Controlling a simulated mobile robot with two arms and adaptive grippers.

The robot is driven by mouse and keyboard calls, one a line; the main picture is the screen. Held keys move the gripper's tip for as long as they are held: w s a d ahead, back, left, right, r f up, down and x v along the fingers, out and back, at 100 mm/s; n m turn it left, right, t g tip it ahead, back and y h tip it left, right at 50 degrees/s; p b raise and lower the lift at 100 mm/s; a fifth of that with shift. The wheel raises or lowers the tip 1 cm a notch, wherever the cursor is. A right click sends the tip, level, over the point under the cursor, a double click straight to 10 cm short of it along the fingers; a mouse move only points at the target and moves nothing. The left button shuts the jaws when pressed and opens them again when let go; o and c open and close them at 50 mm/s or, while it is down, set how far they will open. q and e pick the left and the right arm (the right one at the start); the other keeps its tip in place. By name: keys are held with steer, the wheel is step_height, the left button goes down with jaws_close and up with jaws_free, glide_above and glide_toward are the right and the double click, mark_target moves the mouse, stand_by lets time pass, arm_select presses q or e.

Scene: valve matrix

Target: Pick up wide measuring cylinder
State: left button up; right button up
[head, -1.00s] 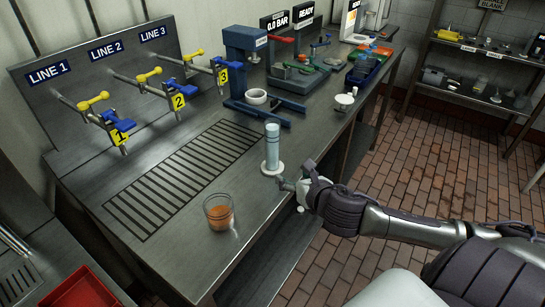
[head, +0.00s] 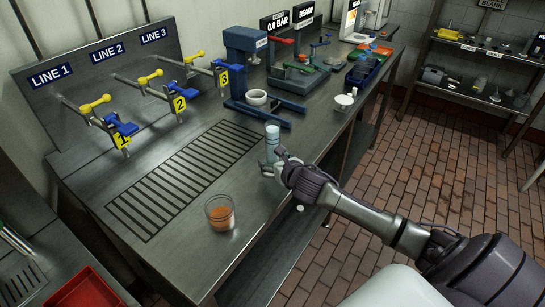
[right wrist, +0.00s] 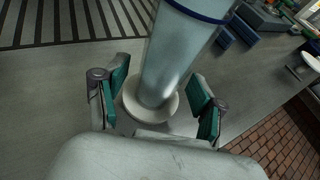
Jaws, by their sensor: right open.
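The wide measuring cylinder (head: 272,140) stands upright on the metal counter near its front edge, a clear tube on a round white base. In the right wrist view, the cylinder (right wrist: 176,52) rises between the two green-padded fingers of my right gripper (right wrist: 158,102). The fingers are open on either side of the tube, low near its base, with a gap visible on both sides. In the head view, my right gripper (head: 277,168) hides the cylinder's lower part and base. My left gripper is not in view.
A glass of orange-brown liquid (head: 220,214) stands on the counter at the front left. A slotted drain (head: 180,180) lies behind it, below several line valves. A blue press (head: 246,60) stands further back. A small white dish (head: 345,99) sits near the front edge.

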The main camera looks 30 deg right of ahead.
steer(key=shift+w+f, duration=0.25)
steer(key=shift+w, duration=0.35)
steer(key=shift+s, duration=0.1)
steer(key=shift+c, duration=1.1)
steer(key=c, duration=1.1)
steer(key=shift+d+r, duration=0.1)
steer(key=shift+r, duration=0.05)
